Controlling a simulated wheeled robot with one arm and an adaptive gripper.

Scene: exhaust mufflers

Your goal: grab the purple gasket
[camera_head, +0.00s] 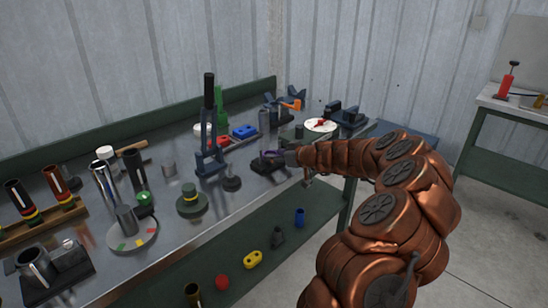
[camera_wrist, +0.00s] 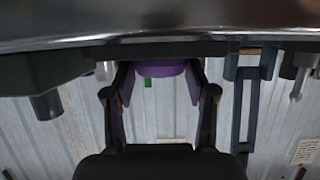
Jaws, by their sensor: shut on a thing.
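The purple gasket (camera_wrist: 161,69) shows in the wrist view between the fingertips of my gripper (camera_wrist: 160,82). My gripper is shut on it, one finger on each side. Purple also shows along the inner sides of the fingers. In the head view my gripper (camera_head: 272,160) is at the right part of the metal workbench (camera_head: 232,205), low by its top. Only a small bit of the purple gasket (camera_head: 271,153) shows there, and the gripper hides most of it. I cannot tell whether the gasket touches the bench.
A tall dark blue press (camera_head: 209,130) stands left of my gripper, with a dark round piece (camera_head: 232,183) near its base. A white dial (camera_head: 320,126) and a dark blue vise-like tool (camera_head: 343,114) are behind my arm. A lower shelf (camera_head: 235,273) holds several coloured parts.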

